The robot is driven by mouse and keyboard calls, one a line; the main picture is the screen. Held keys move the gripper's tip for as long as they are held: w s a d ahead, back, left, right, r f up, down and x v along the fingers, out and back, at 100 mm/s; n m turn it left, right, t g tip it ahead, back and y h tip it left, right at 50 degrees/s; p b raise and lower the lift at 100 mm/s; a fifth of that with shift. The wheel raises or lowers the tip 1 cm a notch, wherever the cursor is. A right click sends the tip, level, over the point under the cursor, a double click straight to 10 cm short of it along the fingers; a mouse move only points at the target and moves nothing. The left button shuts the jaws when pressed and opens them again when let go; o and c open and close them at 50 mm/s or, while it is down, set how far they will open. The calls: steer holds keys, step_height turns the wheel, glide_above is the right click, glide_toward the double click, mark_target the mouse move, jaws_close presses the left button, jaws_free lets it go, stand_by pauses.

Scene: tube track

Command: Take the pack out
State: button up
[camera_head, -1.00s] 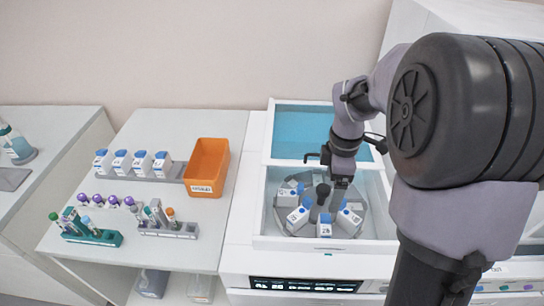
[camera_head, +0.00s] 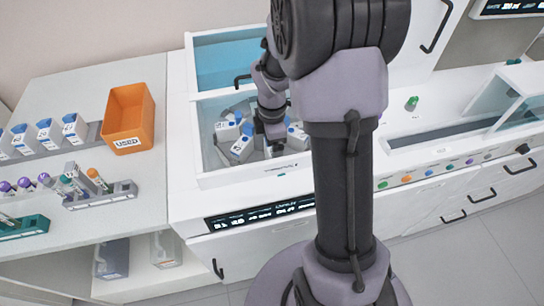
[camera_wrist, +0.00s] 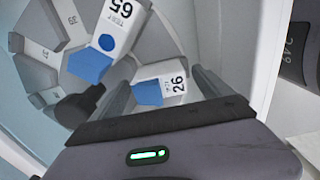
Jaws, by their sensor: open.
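White packs with blue caps stand in a round carousel inside the open white analyser bay (camera_head: 225,177). In the wrist view, a pack marked 26 (camera_wrist: 176,84) lies between the fingers of my gripper (camera_wrist: 160,88), its blue cap toward the left finger. My gripper is open; I cannot tell whether either finger touches the pack. A pack marked 65 (camera_wrist: 118,30) sits just beyond, up and left. A dark hub knob (camera_wrist: 76,108) is left of the fingers. In the head view, my gripper (camera_head: 272,130) is low in the bay, and my arm hides part of the carousel.
The bay's blue-tinted lid (camera_head: 222,66) stands raised behind it. White bay walls are close around my gripper. To the left, a table holds an orange bin (camera_head: 128,118) marked USED, a row of packs (camera_head: 47,134) and tube racks (camera_head: 100,194). A counter with a glass-sided unit extends right.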

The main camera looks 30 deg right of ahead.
steer(key=shift+r, duration=0.2)
steer(key=c, duration=1.7)
